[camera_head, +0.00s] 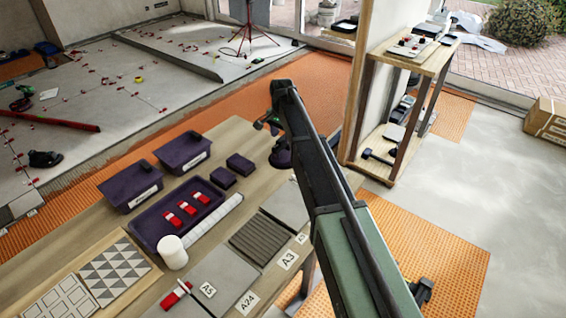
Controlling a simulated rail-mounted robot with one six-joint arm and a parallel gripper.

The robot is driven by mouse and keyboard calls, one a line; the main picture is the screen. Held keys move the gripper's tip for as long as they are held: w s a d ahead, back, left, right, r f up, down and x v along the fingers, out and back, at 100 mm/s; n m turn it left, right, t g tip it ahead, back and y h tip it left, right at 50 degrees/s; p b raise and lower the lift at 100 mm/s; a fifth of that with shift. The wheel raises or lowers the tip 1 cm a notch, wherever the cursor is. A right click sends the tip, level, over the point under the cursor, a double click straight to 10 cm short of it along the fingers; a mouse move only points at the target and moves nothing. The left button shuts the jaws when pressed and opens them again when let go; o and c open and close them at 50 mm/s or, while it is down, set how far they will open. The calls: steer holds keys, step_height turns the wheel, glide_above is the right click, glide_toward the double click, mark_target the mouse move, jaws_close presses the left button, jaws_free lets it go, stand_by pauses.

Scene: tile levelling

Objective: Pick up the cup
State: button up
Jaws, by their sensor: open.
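My gripper (269,123) is at the far end of my arm, over the table's far right part. It is open and small in this view. It is well apart from the white cylinder, up and to the right of it. A dark purple rounded object (281,156) shows just below my gripper, partly hidden by my arm.
The tray holds several red and white pieces. Two purple bins (183,152) and small purple blocks (239,164) stand behind it. Grey tiles (222,272) and a patterned board (108,268) lie nearby. A wooden shelf (408,62) stands right.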

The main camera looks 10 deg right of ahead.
step_height(320, 180, down, 6)
steer(key=b, duration=0.5)
steer(key=shift+d+r, duration=0.15)
steer(key=shift+r, duration=0.4)
jaws_close()
step_height(320, 180, up, 20)
steer(key=p, duration=2)
